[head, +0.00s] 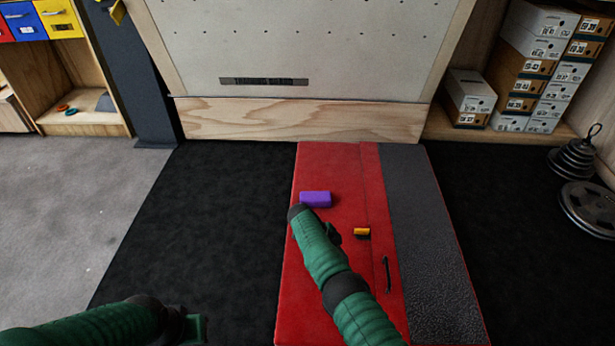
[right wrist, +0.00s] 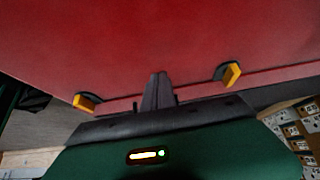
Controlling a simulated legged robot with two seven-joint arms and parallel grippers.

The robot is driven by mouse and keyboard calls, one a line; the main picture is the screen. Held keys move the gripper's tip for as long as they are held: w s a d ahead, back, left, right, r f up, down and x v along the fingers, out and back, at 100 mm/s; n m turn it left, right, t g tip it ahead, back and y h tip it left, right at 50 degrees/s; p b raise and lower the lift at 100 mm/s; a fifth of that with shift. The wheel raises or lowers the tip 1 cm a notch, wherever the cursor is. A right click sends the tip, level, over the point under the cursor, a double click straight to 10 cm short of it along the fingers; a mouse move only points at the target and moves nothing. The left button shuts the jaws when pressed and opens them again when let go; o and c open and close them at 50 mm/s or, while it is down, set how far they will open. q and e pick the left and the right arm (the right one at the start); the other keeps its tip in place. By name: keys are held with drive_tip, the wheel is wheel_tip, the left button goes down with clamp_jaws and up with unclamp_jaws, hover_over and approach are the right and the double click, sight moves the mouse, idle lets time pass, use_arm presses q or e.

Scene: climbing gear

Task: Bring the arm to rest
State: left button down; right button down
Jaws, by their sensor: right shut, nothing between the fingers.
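My right arm comes in from the lower right in the head view. My right gripper (head: 334,235) shows there only as a dark part beside the green arm, over a red mat (head: 318,167). In the right wrist view the narrow dark part of my right gripper (right wrist: 157,92) is shut and empty, with the red mat beyond it. An orange piece on either side shows there too; I cannot tell whether they belong to the gripper. My left gripper (head: 194,326) is low at the left of the head view, partly cut off, its jaws unclear.
A purple block (head: 316,199) lies on the red mat by the arm's end. A small orange-and-black item (head: 362,233) shows right of the arm. Weight plates (head: 588,205) are at the right, stacked boxes (head: 545,75) behind. The black floor (head: 215,220) left of the mat is clear.

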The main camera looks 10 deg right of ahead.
drive_tip(key=s+d+r+n+y+p, duration=0.1)
drive_tip(key=d+r+n+p, duration=0.15)
drive_tip(key=r, duration=0.55)
drive_tip(key=s+d+r+n+t+y+p, duration=0.1)
drive_tip(key=s+r+n+y+p, duration=0.15)
drive_tip(key=r, duration=0.45)
drive_tip(key=d+r+n+y+p, duration=0.15)
drive_tip(key=r+p, duration=0.25)
drive_tip(key=r, duration=0.4)
drive_tip(key=s+a+r+n+t+y+p, duration=0.1)
drive_tip(key=s+a+r+n+t+p, duration=0.2)
drive_tip(key=s+r+n, duration=0.7)
drive_tip(key=s+a+r+n+p, duration=0.35)
drive_tip(key=s+r+p, duration=0.25)
drive_tip(key=s, duration=0.8)
drive_tip(key=w+p+v, duration=0.2)
drive_tip(key=p+v, duration=1)
drive_tip(key=w+d+r+p+v, duration=0.1)
drive_tip(key=w+p+v, duration=0.2)
drive_tip(key=p+v, duration=0.9)
drive_tip(key=w+d+r+p+v, duration=0.1)
drive_tip(key=w+p+v, duration=0.2)
drive_tip(key=p+v, duration=0.8)
drive_tip(key=shift+w+r+p, duration=0.3)
drive_tip(key=shift+r+p, duration=0.05)
drive_tip(key=shift+p, duration=0.4)
drive_tip(key=shift+d, duration=0.1)
